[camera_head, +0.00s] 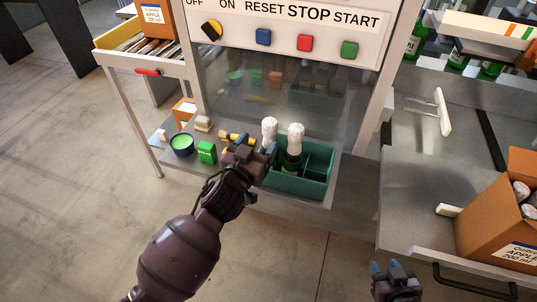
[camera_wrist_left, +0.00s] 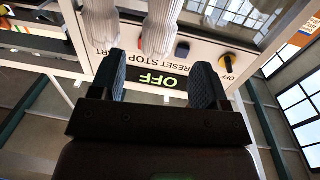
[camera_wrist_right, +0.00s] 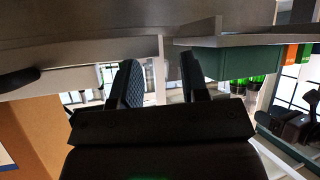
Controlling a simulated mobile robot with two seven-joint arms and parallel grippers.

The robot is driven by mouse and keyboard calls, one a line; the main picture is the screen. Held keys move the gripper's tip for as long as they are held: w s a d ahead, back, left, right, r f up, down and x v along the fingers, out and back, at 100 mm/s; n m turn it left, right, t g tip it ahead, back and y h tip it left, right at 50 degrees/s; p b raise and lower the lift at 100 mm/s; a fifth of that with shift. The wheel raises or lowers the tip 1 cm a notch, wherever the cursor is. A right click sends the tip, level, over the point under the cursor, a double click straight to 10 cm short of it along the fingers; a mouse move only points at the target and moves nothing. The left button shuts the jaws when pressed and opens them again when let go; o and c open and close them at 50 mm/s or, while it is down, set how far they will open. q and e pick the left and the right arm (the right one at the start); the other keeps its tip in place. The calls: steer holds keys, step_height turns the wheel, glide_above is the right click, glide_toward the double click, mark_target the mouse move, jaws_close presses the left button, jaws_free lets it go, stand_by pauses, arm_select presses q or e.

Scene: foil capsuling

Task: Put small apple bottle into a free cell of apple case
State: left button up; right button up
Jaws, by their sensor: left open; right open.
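Two dark green bottles with white foil tops stand in the teal divided crate (camera_head: 318,197); one foil top (camera_head: 269,131) is behind my left gripper and the other (camera_head: 295,137) is to its right. The labels are hidden. My left gripper (camera_head: 270,148) is open beside the bottles; in the left wrist view both foil tops show past its fingers (camera_wrist_left: 162,80), one (camera_wrist_left: 161,28) nearly between them. The cardboard apple case (camera_head: 485,210), marked APPLE 200 ml, stands on the right table with grey tops inside. Its cells are mostly out of view. My right gripper (camera_head: 391,268) is open and empty, low in front.
A green box (camera_head: 207,152), a blue tub (camera_head: 181,144) and a yellow tool (camera_head: 236,137) lie left of the crate. A button panel (camera_head: 290,30) rises behind. Another apple carton (camera_head: 160,20) is at upper left. The right table's near-left surface is clear.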

mark_target(267, 131)
arm_select(q)
steer(key=shift+p+x, duration=0.3)
steer(key=shift+x, duration=3.05)
steer(key=shift+s+r, duration=0.1)
steer(key=shift+c, duration=0.4)
steer(key=shift+d+r, duration=0.1)
jaws_close()
